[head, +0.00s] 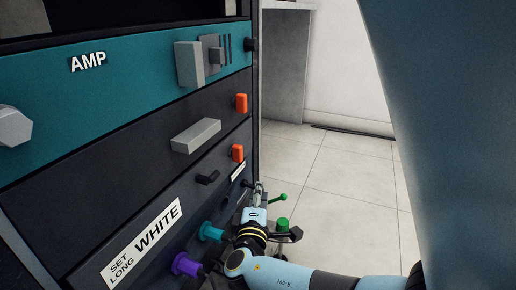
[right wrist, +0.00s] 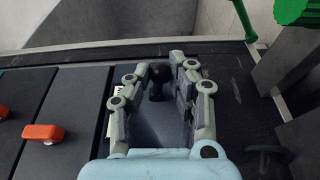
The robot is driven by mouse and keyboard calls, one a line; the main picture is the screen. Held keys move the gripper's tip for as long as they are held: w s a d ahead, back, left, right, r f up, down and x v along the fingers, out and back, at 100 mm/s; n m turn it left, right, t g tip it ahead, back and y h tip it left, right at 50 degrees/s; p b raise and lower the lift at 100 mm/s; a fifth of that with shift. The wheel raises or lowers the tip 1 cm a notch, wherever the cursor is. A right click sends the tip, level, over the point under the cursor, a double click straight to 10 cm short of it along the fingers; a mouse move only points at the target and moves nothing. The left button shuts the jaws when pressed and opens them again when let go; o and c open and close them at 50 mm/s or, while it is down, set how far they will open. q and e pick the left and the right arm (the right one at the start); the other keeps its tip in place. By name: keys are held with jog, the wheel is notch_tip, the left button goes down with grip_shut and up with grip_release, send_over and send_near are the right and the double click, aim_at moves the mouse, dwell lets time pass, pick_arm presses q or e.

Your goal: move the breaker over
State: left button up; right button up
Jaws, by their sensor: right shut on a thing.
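A dark rack panel (head: 120,185) fills the left of the head view. My right gripper (head: 259,190) is low at the panel's right edge. The fingers and wrist hide most of this lever in the head view. No label near it can be read, so I cannot tell for certain that it is the breaker. My left gripper is not in view.
The panel also carries orange switches (head: 241,103), a grey bar handle (head: 196,136), a teal knob (head: 211,232), a purple knob (head: 186,265) and a WHITE label (head: 144,240). Green-tipped levers (head: 282,223) stand just right of my gripper. Open tiled floor (head: 350,180) lies to the right.

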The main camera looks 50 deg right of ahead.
jog(key=shift+r, duration=0.4)
